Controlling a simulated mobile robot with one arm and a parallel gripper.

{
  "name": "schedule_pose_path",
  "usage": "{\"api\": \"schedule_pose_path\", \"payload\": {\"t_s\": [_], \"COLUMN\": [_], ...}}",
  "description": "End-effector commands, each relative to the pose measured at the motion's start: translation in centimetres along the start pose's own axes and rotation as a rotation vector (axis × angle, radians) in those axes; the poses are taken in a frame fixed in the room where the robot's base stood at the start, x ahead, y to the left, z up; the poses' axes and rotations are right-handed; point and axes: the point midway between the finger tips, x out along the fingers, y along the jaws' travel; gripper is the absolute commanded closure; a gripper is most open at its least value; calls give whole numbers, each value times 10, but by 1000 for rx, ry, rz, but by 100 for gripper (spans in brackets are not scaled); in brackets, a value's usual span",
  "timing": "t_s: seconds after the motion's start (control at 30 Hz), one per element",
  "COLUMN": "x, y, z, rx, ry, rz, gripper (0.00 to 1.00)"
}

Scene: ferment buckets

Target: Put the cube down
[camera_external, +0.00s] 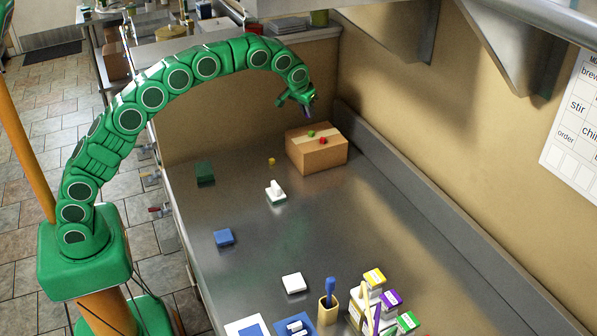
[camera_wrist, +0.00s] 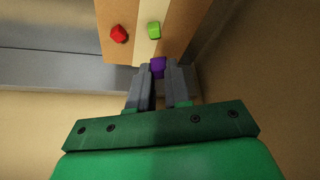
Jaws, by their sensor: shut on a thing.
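My gripper (camera_wrist: 158,82) is shut on a small purple cube (camera_wrist: 157,67), which shows between the fingertips in the wrist view. In the external view my gripper (camera_external: 308,104) is in the air above the far end of the counter, over or near a cardboard box (camera_external: 318,159). A green cube (camera_external: 311,133) and a red cube (camera_external: 323,141) rest on top of the box. In the wrist view the red cube (camera_wrist: 119,34) is left of the green cube (camera_wrist: 154,29). The purple cube appears near the box's edge in that view; its height above the box is unclear.
A small yellow cube (camera_external: 271,161) lies on the metal counter (camera_external: 330,220) left of the box. A white object with a knob (camera_external: 276,192), a green block (camera_external: 205,172) and a blue block (camera_external: 224,237) stand apart. The wall is close to the box's right.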

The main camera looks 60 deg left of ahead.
Motion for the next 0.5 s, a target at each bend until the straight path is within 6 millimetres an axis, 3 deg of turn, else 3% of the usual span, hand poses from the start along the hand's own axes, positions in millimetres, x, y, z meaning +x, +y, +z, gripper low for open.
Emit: {"api": "schedule_pose_path", "payload": {"t_s": [0.3, 0.5], "x": [40, 54], "y": [9, 12], "z": [-11, -15], "rx": [0, -1], "ry": [0, -1], "rz": [-1, 0], "gripper": [100, 100]}}
